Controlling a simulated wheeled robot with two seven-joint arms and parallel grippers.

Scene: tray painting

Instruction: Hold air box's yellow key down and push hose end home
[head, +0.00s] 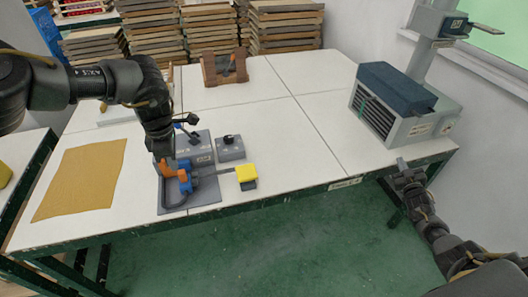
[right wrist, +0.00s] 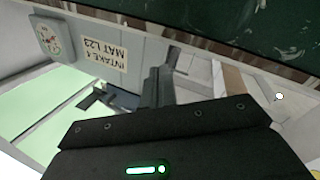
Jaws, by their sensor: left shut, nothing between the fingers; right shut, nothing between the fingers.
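The yellow key (head: 246,172) sits on a small dark block at the front of the table, joined by a grey bar to the grey air box (head: 196,147). An orange and blue fitting (head: 183,178), perhaps the hose end, stands on a grey base plate (head: 205,195) in front of the box. My left gripper (head: 163,156) points down just above and behind the fitting's orange part; its fingertips are partly hidden and contact cannot be told. My right gripper (head: 402,164) is shut and empty beyond the table's right front edge, far from the key; its fingers show in the right wrist view (right wrist: 167,70).
A smaller grey box with a black knob (head: 230,147) stands beside the air box. A brown mat (head: 82,180) lies at left. The table's middle is clear.

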